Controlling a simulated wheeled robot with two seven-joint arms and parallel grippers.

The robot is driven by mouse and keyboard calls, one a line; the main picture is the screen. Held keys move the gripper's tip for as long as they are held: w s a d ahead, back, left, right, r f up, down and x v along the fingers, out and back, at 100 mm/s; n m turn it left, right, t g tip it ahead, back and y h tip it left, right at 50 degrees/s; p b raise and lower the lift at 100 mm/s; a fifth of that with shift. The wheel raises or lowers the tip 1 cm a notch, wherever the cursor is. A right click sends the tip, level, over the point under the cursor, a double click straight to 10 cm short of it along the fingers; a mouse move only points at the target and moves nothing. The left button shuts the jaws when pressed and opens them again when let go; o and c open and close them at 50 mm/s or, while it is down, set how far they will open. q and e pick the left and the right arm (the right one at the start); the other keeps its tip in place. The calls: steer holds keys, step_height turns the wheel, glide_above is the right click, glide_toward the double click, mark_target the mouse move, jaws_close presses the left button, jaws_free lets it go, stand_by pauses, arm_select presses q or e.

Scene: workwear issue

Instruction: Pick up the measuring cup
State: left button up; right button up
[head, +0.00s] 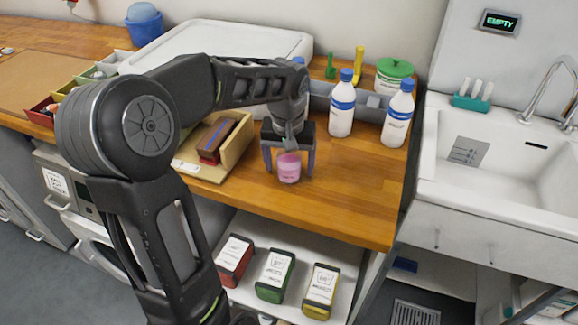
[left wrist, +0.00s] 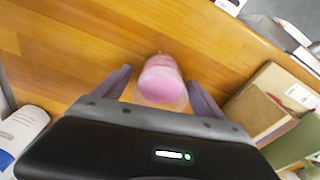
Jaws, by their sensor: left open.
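The measuring cup (head: 289,168) is a small clear cup with pink contents, upright on the wooden counter (head: 345,205). My left gripper (head: 288,171) is open and reaches down over the counter, with one finger on each side of the cup. In the left wrist view the cup (left wrist: 160,80) shows between the spread fingertips (left wrist: 158,82), with a gap on both sides. Its near lower part is partly hidden by the gripper body. My right gripper is not in view.
Two white bottles with blue caps (head: 341,105) (head: 397,118) stand right of the gripper. A wooden tray (head: 235,150) with a brown block stands close on the left. A sink (head: 500,165) is at the right. The counter's front right is clear.

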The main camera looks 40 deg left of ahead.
arm_select(q)
steer(key=shift+c, duration=0.3)
steer(key=c, duration=1.5)
